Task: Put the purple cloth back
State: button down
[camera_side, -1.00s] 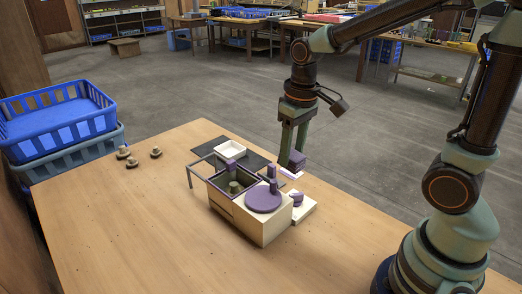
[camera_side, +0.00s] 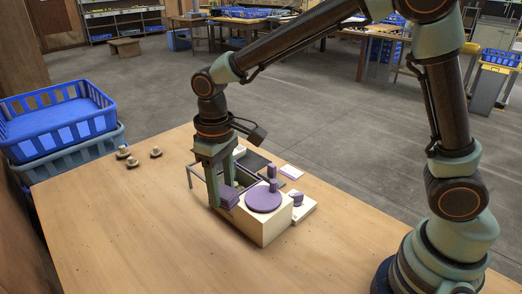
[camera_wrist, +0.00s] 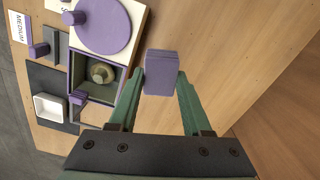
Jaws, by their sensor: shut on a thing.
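The purple cloth, a folded block (camera_side: 230,197), is between the fingers of my gripper (camera_side: 222,196), at the left side of the cream box (camera_side: 272,229). In the wrist view my gripper (camera_wrist: 161,76) is shut on the cloth (camera_wrist: 162,72), with bare table around it and the purple-rimmed bin (camera_wrist: 122,88) just left of it. Whether the cloth touches the table or box is not clear. In the side view, my fingers and the cloth hide part of the bin.
A mushroom (camera_wrist: 103,73) sits inside the bin. A purple disc (camera_side: 263,199) with upright purple pieces tops the box. A white dish (camera_wrist: 48,108) lies on a dark mat. Three mushrooms (camera_side: 131,163) and blue crates (camera_side: 60,118) are left.

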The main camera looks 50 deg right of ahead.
notch_tip(320, 180, down, 14)
jog(key=shift+r, duration=0.2)
jog(key=shift+f, duration=0.1)
dwell(0.3)
jog(key=c, duration=0.6)
grip_release()
